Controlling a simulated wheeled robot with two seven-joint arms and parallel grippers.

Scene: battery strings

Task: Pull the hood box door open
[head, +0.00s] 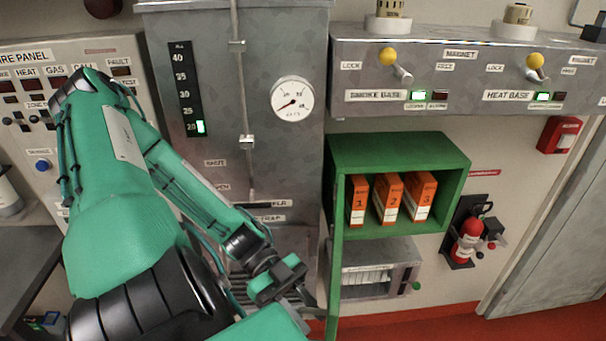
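The hood box (453,177) is a green open-fronted box on the wall, right of centre. Its door (337,245) seems to be the narrow green panel at the box's left edge, swung out toward me and seen nearly edge-on. Several orange packs stand inside, numbered 1 (358,200), 2 (388,198) and 3 (419,196). My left gripper (304,300) is low, just left of the door panel. Its small fingers are seen at an angle, and I cannot tell whether they are open or touch the door. My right gripper is not in view.
A metal box (405,258) with a green knob is below the hood box. A fire extinguisher (467,241) hangs to the right. A grey panel with yellow-knobbed levers (460,70) juts out above. A tall metal cabinet with a gauge (292,98) stands left of the door.

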